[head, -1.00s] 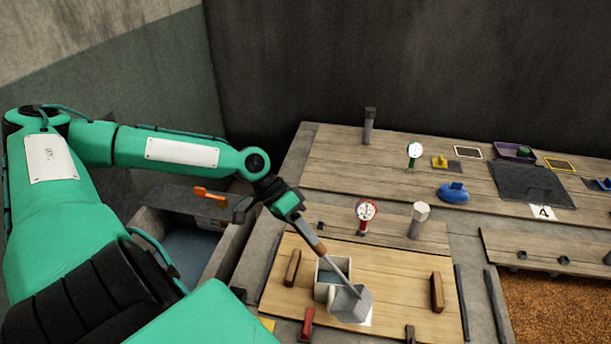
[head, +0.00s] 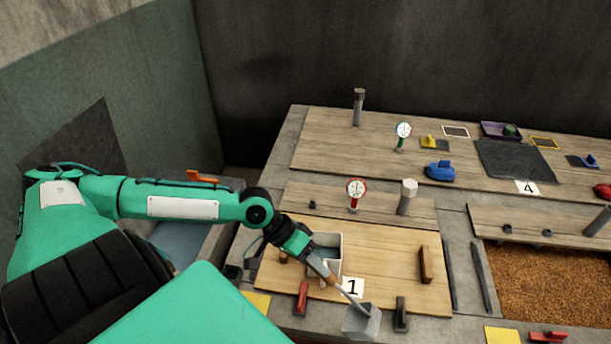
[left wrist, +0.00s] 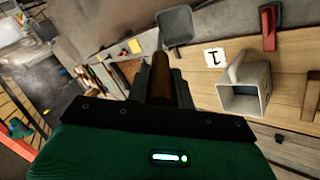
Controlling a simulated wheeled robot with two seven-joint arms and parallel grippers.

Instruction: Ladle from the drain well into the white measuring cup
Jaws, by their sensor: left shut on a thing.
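My left gripper (head: 320,272) is shut on the brown handle of the ladle, whose square grey scoop (head: 361,321) hangs near the front edge of the wooden board. The ladle scoop also shows in the left wrist view (left wrist: 174,26); I cannot tell whether it holds anything. The white measuring cup (head: 338,258), square with a handle, stands on the board behind the gripper and is partly hidden by it. The cup's open mouth shows in the left wrist view (left wrist: 245,98). A grey basin with bluish water (head: 184,244), perhaps the drain well, lies left, partly behind my arm. My right gripper is not in view.
A card marked 1 (head: 352,288) lies beside the cup. A red block (head: 302,297), a black block (head: 401,314) and a brown block (head: 425,264) are nearby. A red-rimmed gauge (head: 356,190) and a post (head: 407,196) stand behind. The board's right half is mostly clear.

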